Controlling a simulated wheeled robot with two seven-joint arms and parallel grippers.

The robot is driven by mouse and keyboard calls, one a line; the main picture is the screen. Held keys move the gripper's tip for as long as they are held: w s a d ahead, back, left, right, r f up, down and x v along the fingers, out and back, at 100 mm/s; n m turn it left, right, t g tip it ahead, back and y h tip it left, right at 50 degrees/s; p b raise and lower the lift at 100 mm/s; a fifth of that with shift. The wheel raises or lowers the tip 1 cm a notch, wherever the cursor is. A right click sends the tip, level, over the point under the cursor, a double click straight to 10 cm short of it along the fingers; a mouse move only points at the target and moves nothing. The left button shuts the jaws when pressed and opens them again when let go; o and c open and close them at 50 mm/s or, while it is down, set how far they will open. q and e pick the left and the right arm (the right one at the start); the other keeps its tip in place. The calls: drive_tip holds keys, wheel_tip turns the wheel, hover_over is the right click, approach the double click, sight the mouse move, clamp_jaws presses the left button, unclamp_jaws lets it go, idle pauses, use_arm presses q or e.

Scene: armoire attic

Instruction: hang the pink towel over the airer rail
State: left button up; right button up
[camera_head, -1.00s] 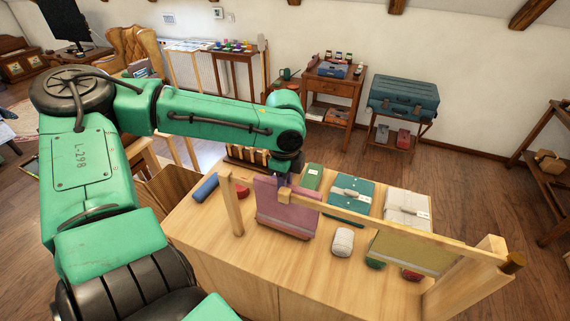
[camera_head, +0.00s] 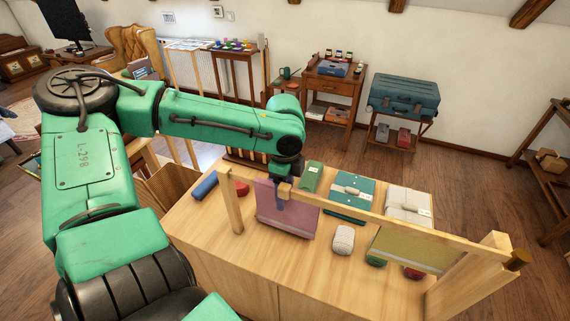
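The pink towel (camera_head: 291,222) is at the left part of the wooden airer rail (camera_head: 345,203), its lower part hanging in front of the table top. Whether it is draped over the rail or held against it is hard to tell, since my gripper and the rail overlap its top. My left gripper (camera_head: 281,197) points down at the towel's upper middle, beside a small wooden block on the rail. Its fingers are small and partly hidden, so whether they are shut on the cloth is unclear. My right gripper is out of view.
An olive cloth (camera_head: 415,248) hangs on the rail's right part. On the wooden table (camera_head: 215,225) lie a blue roll (camera_head: 204,186), a green folded cloth (camera_head: 312,177), a teal one (camera_head: 354,187), a white one (camera_head: 409,201) and a white roll (camera_head: 343,240). The airer posts (camera_head: 231,203) stand upright.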

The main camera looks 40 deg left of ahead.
use_arm(q)
wheel_tip(320, 180, up, 15)
drive_tip(key=shift+f, duration=0.2)
idle(0.3)
idle(0.5)
